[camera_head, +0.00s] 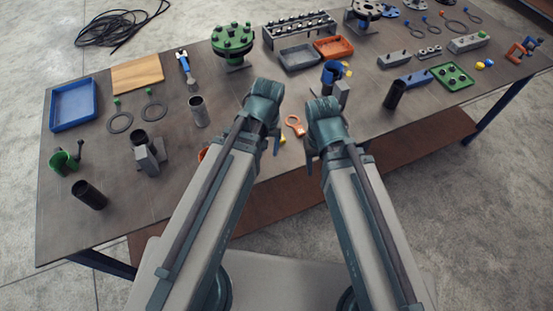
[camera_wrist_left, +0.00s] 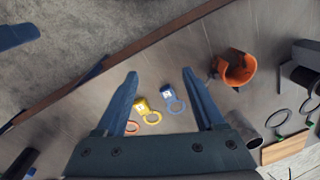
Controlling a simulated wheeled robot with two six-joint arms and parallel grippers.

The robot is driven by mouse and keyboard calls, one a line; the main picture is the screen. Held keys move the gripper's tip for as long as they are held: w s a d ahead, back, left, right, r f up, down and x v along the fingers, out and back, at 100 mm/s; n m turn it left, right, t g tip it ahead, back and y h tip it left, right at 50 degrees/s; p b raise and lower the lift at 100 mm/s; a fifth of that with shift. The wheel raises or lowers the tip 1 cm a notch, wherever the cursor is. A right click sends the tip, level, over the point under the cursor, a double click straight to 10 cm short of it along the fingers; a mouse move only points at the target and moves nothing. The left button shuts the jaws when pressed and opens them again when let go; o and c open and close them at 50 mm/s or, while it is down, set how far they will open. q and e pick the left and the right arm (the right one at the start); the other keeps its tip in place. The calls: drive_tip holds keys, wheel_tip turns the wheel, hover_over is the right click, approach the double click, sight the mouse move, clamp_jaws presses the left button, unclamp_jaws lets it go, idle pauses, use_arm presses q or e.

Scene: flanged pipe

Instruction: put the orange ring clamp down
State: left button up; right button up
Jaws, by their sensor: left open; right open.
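The orange ring clamp (camera_wrist_left: 237,70) is a short open cylinder standing on the table in the left wrist view. In the head view only a sliver of it (camera_head: 202,154) shows beside my left arm, which hides the rest. My left gripper (camera_wrist_left: 164,92) is open, its two fingers spread with nothing between them but table and tags farther down. The clamp lies to the right of these fingers, apart from them. In the head view my left gripper (camera_head: 262,106) and right gripper (camera_head: 323,116) hang over the front of the table; their fingertips are mostly hidden.
Yellow (camera_wrist_left: 147,111), blue (camera_wrist_left: 172,99) and orange (camera_head: 296,126) ring tags lie near the grippers. A grey block holding a dark pipe (camera_head: 149,158), a grey cylinder (camera_head: 199,111) and a green ring clamp (camera_head: 65,161) stand to the left. A blue clamp (camera_head: 331,73) stands behind my right gripper.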

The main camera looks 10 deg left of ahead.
use_arm(q)
drive_tip(key=s+d+m, duration=0.3)
drive_tip(key=d+m, duration=0.1)
drive_tip(key=m, duration=0.1)
drive_tip(key=shift+s+d+m, duration=0.3)
drive_tip(key=shift+s, duration=0.1)
wheel_tip(320, 180, down, 2)
drive_tip(key=shift+f+b, duration=0.2)
drive_tip(key=shift+b, duration=1)
